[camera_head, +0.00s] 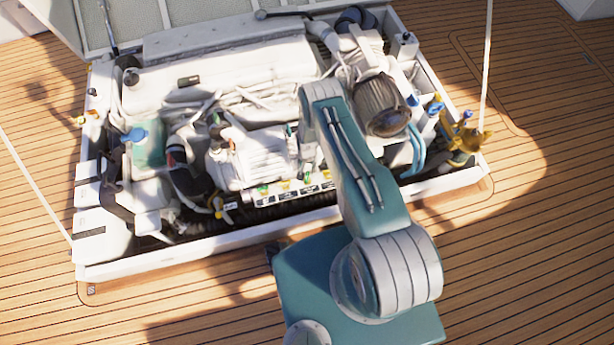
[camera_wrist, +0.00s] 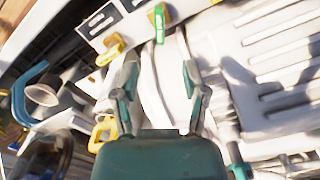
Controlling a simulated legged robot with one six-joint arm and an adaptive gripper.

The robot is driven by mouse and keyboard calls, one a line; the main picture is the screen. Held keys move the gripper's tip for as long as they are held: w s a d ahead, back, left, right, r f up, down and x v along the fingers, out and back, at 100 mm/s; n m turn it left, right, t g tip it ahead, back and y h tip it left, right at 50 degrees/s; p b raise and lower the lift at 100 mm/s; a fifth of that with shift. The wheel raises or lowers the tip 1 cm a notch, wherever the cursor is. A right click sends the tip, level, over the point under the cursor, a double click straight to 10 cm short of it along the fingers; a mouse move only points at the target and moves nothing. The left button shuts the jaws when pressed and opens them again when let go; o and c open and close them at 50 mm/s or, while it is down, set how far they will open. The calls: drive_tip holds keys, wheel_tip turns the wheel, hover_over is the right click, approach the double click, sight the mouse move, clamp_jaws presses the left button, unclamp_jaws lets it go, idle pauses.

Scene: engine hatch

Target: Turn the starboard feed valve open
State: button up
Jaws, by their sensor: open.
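A row of small valves with green and yellow handles sits on a labelled strip (camera_head: 290,190) at the front of the engine bay. In the wrist view a green handle (camera_wrist: 160,24) stands ahead of my gripper, with a yellow handle (camera_wrist: 111,48) to its left. A yellow loop-shaped handle (camera_wrist: 102,132) lies left of my gripper's base. The label text is too small to read, so I cannot tell which is the starboard feed valve. My gripper (camera_wrist: 161,62) is open and empty, its teal fingers apart below the green handle. In the head view my arm mostly hides it.
The white engine block (camera_head: 225,75) and a ribbed dark cylinder (camera_head: 381,104) crowd the bay. A brass fitting (camera_head: 463,135) stands at the right edge. A white hatch rim (camera_head: 180,255) borders the bay, with clear teak deck (camera_head: 540,240) around it.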

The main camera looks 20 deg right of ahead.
sight(307, 176)
drive_tip(key=shift+f, duration=5.1)
clamp_jaws()
